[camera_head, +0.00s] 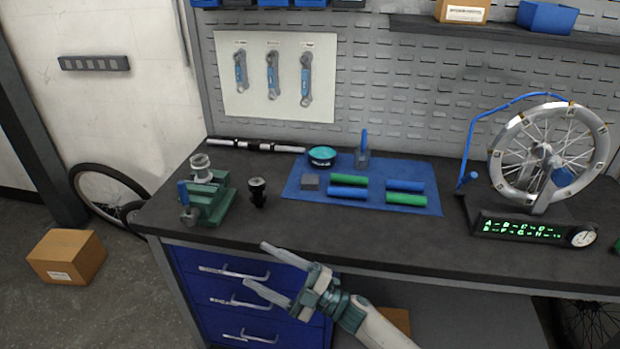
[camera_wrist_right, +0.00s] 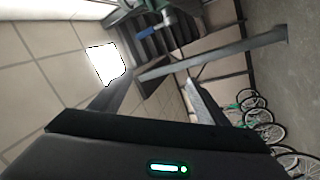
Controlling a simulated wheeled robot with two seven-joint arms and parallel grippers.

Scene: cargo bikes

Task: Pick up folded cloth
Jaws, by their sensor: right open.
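A small grey square (camera_head: 310,182), which looks like the folded cloth, lies flat on the left part of the blue mat (camera_head: 432,206) on the workbench. My right gripper (camera_head: 256,264) is open and empty. It is in front of the bench's front edge, before the blue drawers, apart from the grey square and nearer to me. In the right wrist view, the two grey fingers stand apart with nothing between them; the cloth cannot be made out there. My left gripper is not in view.
Green and blue grips (camera_head: 406,199) lie right of the grey square, and a teal-rimmed bowl (camera_head: 321,157) stands behind it. A green vise-like tool (camera_head: 207,199) and a black part (camera_head: 257,192) stand at left. A wheel stand (camera_head: 520,229) stands at right. The bench front is clear.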

